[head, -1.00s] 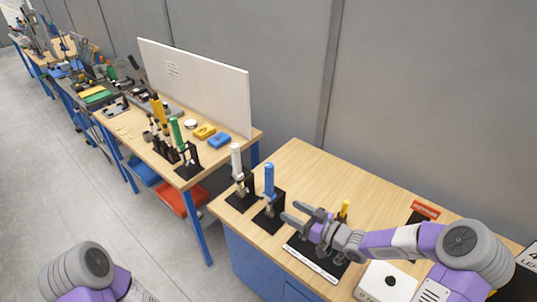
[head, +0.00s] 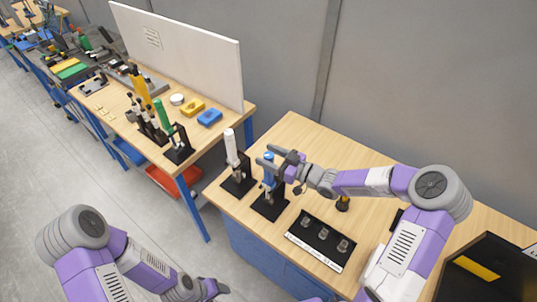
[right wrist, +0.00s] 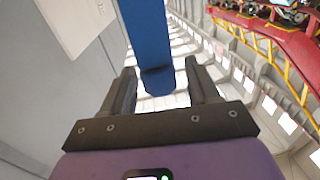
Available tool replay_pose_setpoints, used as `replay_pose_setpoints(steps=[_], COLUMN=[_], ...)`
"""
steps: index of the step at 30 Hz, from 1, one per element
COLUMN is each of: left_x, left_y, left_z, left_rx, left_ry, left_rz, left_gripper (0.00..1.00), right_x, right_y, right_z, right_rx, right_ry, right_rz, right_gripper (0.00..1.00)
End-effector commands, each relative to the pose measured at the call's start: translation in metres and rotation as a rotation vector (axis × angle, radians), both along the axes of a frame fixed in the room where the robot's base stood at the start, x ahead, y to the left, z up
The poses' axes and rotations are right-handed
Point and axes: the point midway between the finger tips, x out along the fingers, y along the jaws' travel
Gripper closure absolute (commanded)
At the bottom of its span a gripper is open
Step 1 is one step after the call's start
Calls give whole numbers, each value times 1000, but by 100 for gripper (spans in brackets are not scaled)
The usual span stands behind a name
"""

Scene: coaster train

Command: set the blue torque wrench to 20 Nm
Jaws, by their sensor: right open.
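The blue torque wrench (head: 269,176) stands upright in a black stand (head: 270,206) on the near wooden bench. My right gripper (head: 267,157) is open at the top of its blue handle and hides part of it. In the right wrist view the blue handle (right wrist: 147,40) reaches down between the two spread fingers (right wrist: 163,88); a gap shows on the right-hand side, and contact on the left cannot be told. The wrench's scale cannot be read. My left gripper (head: 207,289) is low at the bottom edge, away from the bench, its jaws unclear.
A white-handled wrench (head: 231,148) stands in its own stand just left. A second bench (head: 125,118) with tools stands left. The bench's back middle is clear.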

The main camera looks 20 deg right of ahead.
Motion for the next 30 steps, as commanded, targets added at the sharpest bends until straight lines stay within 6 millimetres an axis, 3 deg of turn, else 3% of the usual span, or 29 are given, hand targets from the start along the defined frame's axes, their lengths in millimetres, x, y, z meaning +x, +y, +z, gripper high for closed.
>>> replay_pose_setpoints(steps=[9,19,30], left_x=[0,0,0], left_y=[0,0,0], left_z=[0,0,4], left_rx=[0,0,0], left_ry=[0,0,0], left_rz=[0,0,0], left_gripper=[38,38,38], right_x=[3,2,3], right_y=[2,2,2], right_z=[0,0,1], right_rx=[0,0,-2], right_ry=[1,1,-1], right_rz=[-1,-1,56], right_gripper=[40,91,92])
